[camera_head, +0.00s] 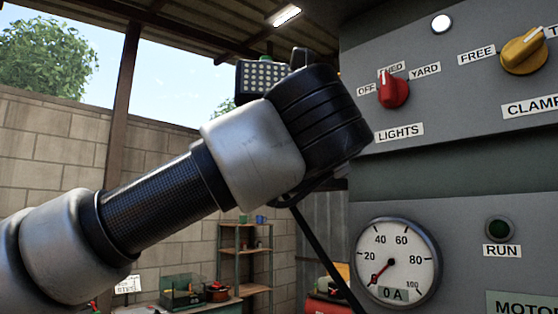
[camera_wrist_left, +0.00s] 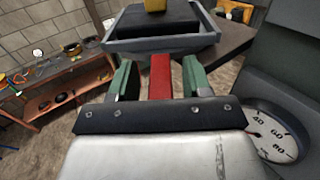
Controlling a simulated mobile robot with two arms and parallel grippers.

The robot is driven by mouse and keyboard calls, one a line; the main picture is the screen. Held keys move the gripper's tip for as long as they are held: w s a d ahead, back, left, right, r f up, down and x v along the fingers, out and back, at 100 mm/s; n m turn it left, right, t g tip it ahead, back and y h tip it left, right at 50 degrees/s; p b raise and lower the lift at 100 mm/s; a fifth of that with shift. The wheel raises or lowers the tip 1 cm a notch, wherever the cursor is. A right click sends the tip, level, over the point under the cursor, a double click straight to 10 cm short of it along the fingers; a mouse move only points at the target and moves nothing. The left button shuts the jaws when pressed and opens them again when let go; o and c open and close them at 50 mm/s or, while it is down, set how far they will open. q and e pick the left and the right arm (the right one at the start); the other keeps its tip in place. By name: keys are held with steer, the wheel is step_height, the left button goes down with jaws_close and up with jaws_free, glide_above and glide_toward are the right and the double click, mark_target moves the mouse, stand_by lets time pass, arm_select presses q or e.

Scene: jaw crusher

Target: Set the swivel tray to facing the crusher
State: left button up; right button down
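The swivel tray (camera_wrist_left: 118,44) shows at the top of the left wrist view as a grey-rimmed tray with a dark inside. A red bar (camera_wrist_left: 160,76), which looks like its handle, runs from it towards my wrist. My left gripper (camera_wrist_left: 158,78) is open, its green fingers on either side of the red bar with a gap at each side. In the head view my left arm reaches up from the left, and its fingers are hidden behind the wrist. I cannot tell from here which way the tray faces. My right gripper is in neither view.
The grey control panel (camera_head: 455,182) fills the right of the head view, close to my left wrist, with a red lights knob (camera_head: 393,91), a yellow clamp knob (camera_head: 523,50) and a gauge (camera_head: 397,262) near 0. A wooden workbench (camera_wrist_left: 70,98) stands left in the wrist view.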

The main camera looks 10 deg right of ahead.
arm_select(q)
steer(key=shift+s, duration=0.15)
steer(key=shift+s+d+f+b, duration=0.1)
steer(key=shift+s+f+b, duration=0.05)
steer(key=shift+s+b, duration=0.2)
steer(key=s+b, duration=0.3)
steer(key=s, duration=0.7)
steer(key=shift+w, duration=0.1)
